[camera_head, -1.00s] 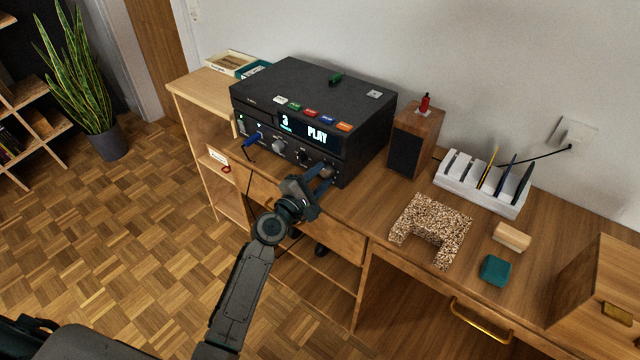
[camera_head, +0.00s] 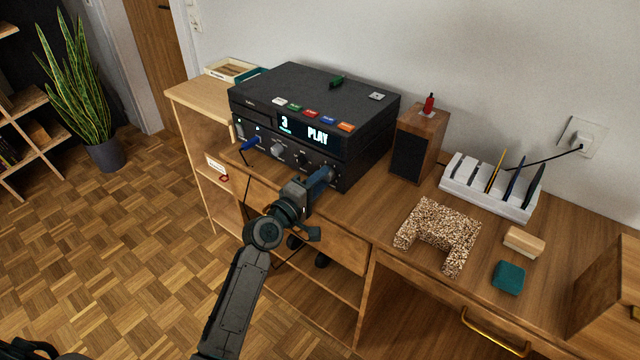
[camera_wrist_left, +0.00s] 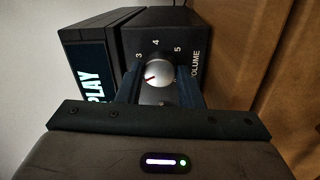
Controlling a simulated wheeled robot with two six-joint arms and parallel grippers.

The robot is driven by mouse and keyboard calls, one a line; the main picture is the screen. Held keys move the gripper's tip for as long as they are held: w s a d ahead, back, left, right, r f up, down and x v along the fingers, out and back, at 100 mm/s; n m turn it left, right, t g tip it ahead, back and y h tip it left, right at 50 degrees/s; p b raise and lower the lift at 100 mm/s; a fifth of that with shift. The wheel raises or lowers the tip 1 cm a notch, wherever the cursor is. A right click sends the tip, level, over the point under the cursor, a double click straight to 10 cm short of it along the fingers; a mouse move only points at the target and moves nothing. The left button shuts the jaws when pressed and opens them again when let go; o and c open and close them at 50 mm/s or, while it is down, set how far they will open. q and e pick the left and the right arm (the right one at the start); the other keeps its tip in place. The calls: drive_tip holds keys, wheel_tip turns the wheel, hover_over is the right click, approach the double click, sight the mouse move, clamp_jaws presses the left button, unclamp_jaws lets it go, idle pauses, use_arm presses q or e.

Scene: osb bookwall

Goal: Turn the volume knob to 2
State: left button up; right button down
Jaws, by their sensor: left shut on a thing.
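The black player (camera_head: 318,100) stands on the desk, its display reading "3" and "PLAY". My left gripper (camera_head: 322,178) is at the right end of its front, covering the volume knob in the head view. In the left wrist view the round silver volume knob (camera_wrist_left: 158,74) sits between the two fingers of my left gripper (camera_wrist_left: 159,86), which is shut on it. Its red pointer line points left and slightly down, below the printed 3. The figures 3, 4 and 5 and the word VOLUME show; the left finger hides the scale beside the pointer. My right gripper is not in view.
A blue lever (camera_head: 251,143) and other knobs sit left on the player's front. A wooden speaker (camera_head: 418,140) stands close to its right. A cork block (camera_head: 437,232), a white rack (camera_head: 490,190) and a teal block (camera_head: 508,277) lie further right.

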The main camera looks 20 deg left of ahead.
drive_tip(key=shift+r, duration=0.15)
use_arm(q)
drive_tip(key=o, duration=1)
drive_tip(key=v, duration=1)
drive_tip(key=shift+s+a+b, duration=0.15)
drive_tip(key=shift+s+b, duration=0.2)
drive_tip(key=shift+s, duration=0.05)
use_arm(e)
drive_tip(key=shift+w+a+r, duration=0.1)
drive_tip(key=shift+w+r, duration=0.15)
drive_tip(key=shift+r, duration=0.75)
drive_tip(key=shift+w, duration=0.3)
